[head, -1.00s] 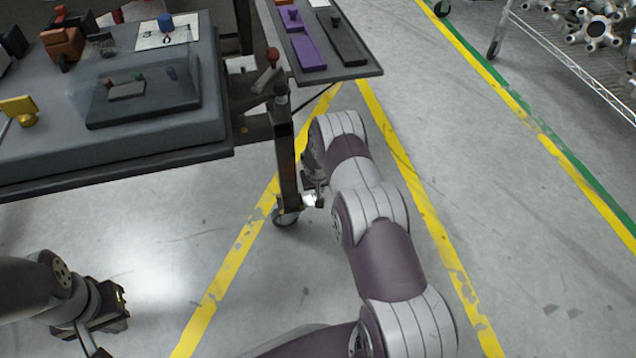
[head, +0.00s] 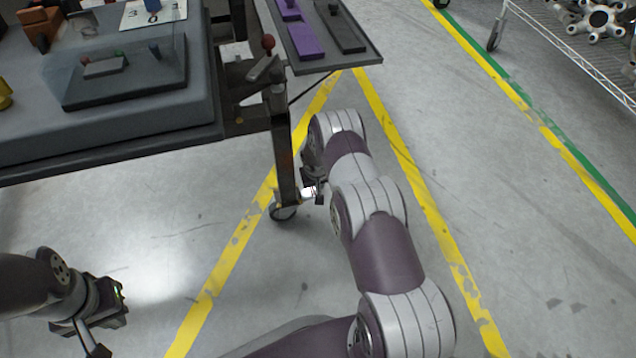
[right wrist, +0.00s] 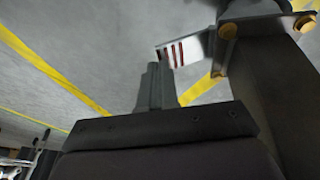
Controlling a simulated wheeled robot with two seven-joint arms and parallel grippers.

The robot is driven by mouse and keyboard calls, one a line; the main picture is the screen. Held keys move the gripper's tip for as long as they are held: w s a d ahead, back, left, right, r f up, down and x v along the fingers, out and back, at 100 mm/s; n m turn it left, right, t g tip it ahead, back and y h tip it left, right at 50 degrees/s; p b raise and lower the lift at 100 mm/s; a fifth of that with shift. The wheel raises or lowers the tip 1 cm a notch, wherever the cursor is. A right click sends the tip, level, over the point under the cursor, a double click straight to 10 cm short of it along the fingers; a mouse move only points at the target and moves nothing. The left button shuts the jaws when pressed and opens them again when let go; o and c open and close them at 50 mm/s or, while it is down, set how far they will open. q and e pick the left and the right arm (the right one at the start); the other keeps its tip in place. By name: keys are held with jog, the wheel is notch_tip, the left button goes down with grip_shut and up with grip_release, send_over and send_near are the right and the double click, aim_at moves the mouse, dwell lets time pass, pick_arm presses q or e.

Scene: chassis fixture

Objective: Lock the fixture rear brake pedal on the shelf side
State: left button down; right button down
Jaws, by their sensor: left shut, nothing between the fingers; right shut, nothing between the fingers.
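The fixture's brake pedal shows in the right wrist view as a pale metal plate with red stripes (right wrist: 186,52), beside a dark post. In the head view it is a small bright patch (head: 308,192) by the caster wheel (head: 283,212) under the fixture leg (head: 283,150). My right gripper (right wrist: 157,85) is shut and empty, its fingertips just left of and below the pedal; I cannot tell whether they touch. In the head view it is mostly hidden by my arm. My left gripper (head: 120,302) is shut and empty over bare floor at lower left.
The fixture table (head: 110,148) with parts on top fills the upper left. A red-knobbed lever (head: 268,43) and a side tray (head: 366,55) stand above the leg. A wire shelf (head: 570,60) stands at upper right. Floor between yellow lines is clear.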

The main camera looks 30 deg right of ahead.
pick_arm(q)
jog(key=shift+f, duration=0.1)
pick_arm(e)
jog(key=shift+d+f, duration=0.2)
jog(key=shift+f, duration=0.05)
pick_arm(q)
jog(key=shift+f+b, duration=0.7)
jog(key=shift+b, duration=0.05)
pick_arm(e)
jog(key=shift+s+d+f, duration=0.1)
jog(key=shift+d+f, duration=0.25)
jog(key=shift+f, duration=0.25)
jog(key=shift+s+d+f, duration=0.1)
jog(key=shift+d+f, duration=0.25)
jog(key=shift+f, duration=0.25)
jog(key=shift+f, duration=0.1)
